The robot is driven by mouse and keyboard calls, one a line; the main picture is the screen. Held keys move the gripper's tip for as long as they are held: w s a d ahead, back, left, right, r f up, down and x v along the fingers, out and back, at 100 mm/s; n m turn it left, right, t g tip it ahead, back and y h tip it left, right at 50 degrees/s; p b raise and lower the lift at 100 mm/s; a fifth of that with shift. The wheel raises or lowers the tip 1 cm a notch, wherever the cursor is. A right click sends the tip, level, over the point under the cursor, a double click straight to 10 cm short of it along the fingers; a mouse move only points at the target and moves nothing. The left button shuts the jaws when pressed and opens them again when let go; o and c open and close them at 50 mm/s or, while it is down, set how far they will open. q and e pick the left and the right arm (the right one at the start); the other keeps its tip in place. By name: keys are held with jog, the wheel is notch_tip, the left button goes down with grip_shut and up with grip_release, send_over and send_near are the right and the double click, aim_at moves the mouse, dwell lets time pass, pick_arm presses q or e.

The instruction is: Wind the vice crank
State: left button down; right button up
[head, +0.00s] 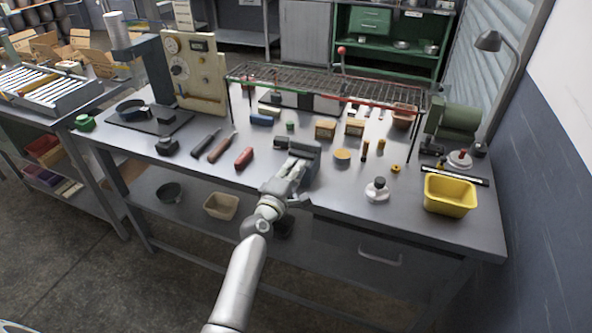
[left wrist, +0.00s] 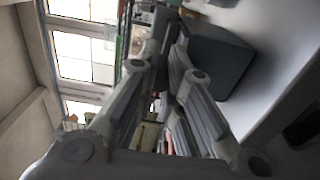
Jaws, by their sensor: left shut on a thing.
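The vice (head: 306,152) is a dark grey block at the front edge of the workbench, in the middle of the head view. It looks like the grey block (left wrist: 220,62) on the right of the left wrist view. My left gripper (head: 293,170) reaches up from below to the vice's front left side. Its fingers (left wrist: 170,42) are closed in on the vice crank, which they and the hand mostly hide. I cannot make out the crank's angle. My right gripper is not in view.
Screwdrivers (head: 221,147) and a red-handled tool (head: 244,158) lie left of the vice. A wire rack (head: 330,86) stands behind it. A round tin (head: 342,156), a white-based stamp-like item (head: 377,190) and a yellow bin (head: 450,196) are to the right. The front bench top between vice and stamp is clear.

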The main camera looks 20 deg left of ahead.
pick_arm(q)
jog(key=shift+a, duration=0.15)
dwell(0.3)
jog(key=c, duration=1.6)
grip_release()
jog(key=shift+o, duration=0.7)
jog(key=shift+s+r, duration=0.1)
jog(key=shift+s, duration=0.05)
jog(key=shift+w, duration=0.2)
jog(key=s, duration=1.2)
jog(key=shift+a, duration=0.25)
